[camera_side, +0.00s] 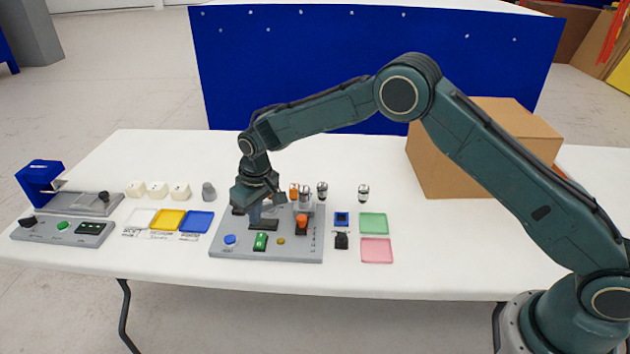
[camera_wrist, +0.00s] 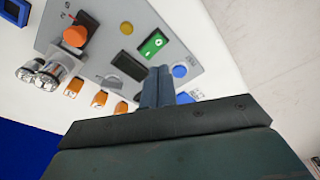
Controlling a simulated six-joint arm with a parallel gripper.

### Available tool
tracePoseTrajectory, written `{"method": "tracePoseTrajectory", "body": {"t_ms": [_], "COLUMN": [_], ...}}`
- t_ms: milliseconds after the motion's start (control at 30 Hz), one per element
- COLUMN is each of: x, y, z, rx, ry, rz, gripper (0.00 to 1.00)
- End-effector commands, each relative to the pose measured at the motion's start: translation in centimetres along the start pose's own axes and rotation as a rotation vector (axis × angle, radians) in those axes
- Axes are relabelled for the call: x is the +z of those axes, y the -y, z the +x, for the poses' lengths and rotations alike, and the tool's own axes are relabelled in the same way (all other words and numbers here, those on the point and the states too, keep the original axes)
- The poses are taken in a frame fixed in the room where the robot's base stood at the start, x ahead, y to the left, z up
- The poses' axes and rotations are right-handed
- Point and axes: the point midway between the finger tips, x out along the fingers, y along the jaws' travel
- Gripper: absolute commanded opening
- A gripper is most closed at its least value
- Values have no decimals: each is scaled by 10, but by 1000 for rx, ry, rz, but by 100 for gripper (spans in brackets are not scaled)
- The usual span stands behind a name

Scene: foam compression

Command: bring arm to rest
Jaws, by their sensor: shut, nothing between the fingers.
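My gripper (camera_side: 255,215) points down over the grey control panel (camera_side: 290,253) in the side view, with its fingers shut and empty. In the wrist view the shut fingers of my gripper (camera_wrist: 158,84) show close together, in front of the panel (camera_wrist: 210,68). The panel carries a blue button (camera_side: 229,239), a green rocker switch (camera_side: 261,241), an orange knob (camera_side: 302,223) and a small yellow button (camera_side: 281,241). The fingertips are near the green switch; I cannot tell whether they touch the panel.
A grey device with a blue head (camera_side: 40,180) stands at the far left. White foam blocks (camera_side: 157,189) and yellow and blue trays (camera_side: 167,220) lie left of the panel. Green and pink trays (camera_side: 376,250) lie right. A cardboard box (camera_side: 470,160) stands behind. The front table edge is clear.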

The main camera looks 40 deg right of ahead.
Motion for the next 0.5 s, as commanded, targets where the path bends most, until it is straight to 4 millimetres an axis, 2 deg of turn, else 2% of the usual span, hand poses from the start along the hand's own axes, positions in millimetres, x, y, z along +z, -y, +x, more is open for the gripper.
{"method": "tracePoseTrajectory", "body": {"t_ms": [167,267,367,500], "x": [0,2,5,14], "y": [-2,-6,-12,-22], "z": [-9,-22,-42,-79], "rx": [0,1,2,4], "ry": [-6,-13,-23,-43], "rz": [3,8,16,30], "gripper": [0,0,0,0]}}
